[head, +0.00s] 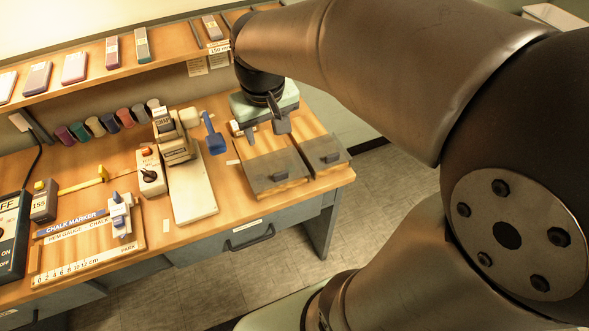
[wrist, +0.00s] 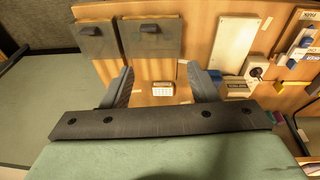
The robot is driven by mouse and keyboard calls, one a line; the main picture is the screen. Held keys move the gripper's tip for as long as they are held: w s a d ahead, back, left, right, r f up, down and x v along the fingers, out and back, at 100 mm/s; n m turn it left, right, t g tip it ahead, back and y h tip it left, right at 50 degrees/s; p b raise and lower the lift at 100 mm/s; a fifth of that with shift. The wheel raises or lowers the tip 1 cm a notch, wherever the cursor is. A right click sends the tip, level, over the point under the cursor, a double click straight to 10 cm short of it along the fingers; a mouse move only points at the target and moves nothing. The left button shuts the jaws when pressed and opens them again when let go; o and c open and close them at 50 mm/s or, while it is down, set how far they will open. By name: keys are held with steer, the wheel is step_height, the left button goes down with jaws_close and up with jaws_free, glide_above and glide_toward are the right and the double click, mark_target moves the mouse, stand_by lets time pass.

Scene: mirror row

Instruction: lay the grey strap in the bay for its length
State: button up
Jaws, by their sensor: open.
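I cannot make out a grey strap for certain in either view. My gripper (head: 266,129) is open and empty above the right end of the bench. In the wrist view its two fingers (wrist: 163,86) stand wide apart, with bare wood and a small white label below them. Two flat wooden trays with grey covers, the left (head: 277,179) and the right (head: 327,153), lie in front of the gripper; what is under the covers is hidden. A bay on the back shelf carries a "150 mm" label (head: 220,49); my arm hides the shelf to its right.
A white press-like machine (head: 194,190) and a blue paddle (head: 214,136) stand left of the gripper. A switch box (head: 150,174), a hem gauge board (head: 90,245) and several thread spools (head: 109,122) are farther left. Coloured blocks (head: 75,67) line the shelf.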

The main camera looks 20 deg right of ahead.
steer(key=s+f+g, duration=0.1)
steer(key=s+f, duration=0.5)
steer(key=s, duration=0.7)
steer(key=shift+d+f+g+y, duration=0.15)
steer(key=shift+g+y, duration=0.15)
steer(key=shift+w, duration=0.1)
steer(key=shift+c, duration=0.3)
stand_by(0.5)
